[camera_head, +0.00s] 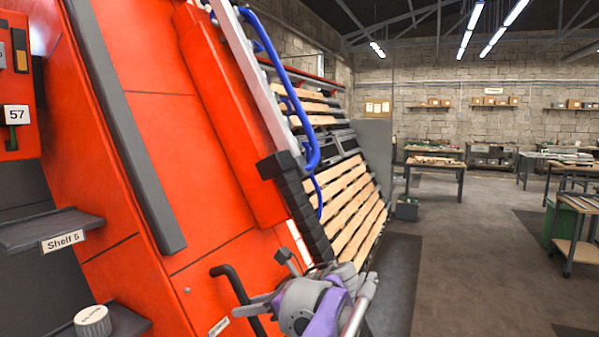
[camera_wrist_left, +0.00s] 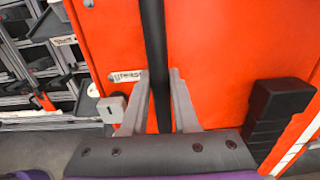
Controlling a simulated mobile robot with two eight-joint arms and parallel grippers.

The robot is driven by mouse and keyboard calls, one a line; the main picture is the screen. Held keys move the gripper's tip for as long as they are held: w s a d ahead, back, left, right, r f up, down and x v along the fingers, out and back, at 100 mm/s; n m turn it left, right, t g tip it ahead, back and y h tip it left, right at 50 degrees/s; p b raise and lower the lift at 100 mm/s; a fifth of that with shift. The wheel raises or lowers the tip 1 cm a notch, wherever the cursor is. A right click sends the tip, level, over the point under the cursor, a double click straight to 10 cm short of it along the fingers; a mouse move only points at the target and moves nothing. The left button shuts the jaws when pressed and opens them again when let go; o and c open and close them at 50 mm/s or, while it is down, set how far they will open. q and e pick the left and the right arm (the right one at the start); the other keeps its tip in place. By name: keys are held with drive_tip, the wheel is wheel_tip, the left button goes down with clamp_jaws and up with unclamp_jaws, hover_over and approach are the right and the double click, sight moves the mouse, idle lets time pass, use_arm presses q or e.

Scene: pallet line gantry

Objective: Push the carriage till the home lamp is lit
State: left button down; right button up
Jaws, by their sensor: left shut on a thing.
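The carriage appears to be the large red panelled body (camera_head: 165,130) filling the left of the head view; its full extent is cut off. A black bar handle (camera_head: 229,278) stands out from its lower front. My left gripper (camera_head: 252,304) is shut around this handle, low in the picture. In the left wrist view the handle (camera_wrist_left: 155,50) runs upright between the two grey fingers of the gripper (camera_wrist_left: 160,85). I cannot make out a home lamp, lit or unlit. My right gripper is out of view.
Blue hose (camera_head: 305,105), black blocks (camera_head: 305,205) and wooden slats (camera_head: 350,205) lie beyond the red body. Open floor (camera_head: 460,265) is at the right.

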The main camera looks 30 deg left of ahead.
sight(203, 336)
use_arm(q)
drive_tip(key=shift+s+d+f, duration=0.1)
drive_tip(key=shift+s+d, duration=0.05)
drive_tip(key=shift+s, duration=0.8)
drive_tip(key=shift+s+d+f, duration=0.1)
drive_tip(key=shift+s, duration=0.8)
drive_tip(key=shift+s+d+r, duration=0.1)
drive_tip(key=shift+s+r, duration=0.05)
drive_tip(key=shift+s, duration=0.7)
drive_tip(key=shift+s+d+r, duration=0.1)
drive_tip(key=shift+s, duration=1.55)
drive_tip(key=shift+s+d+f, duration=0.1)
drive_tip(key=shift+s+d, duration=0.05)
drive_tip(key=shift+s, duration=0.9)
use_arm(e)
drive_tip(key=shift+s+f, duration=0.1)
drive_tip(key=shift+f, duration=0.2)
use_arm(q)
drive_tip(key=shift+s+r, duration=0.2)
drive_tip(key=shift+s, duration=0.15)
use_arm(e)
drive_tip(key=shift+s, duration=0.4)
use_arm(q)
drive_tip(key=shift+w, duration=0.15)
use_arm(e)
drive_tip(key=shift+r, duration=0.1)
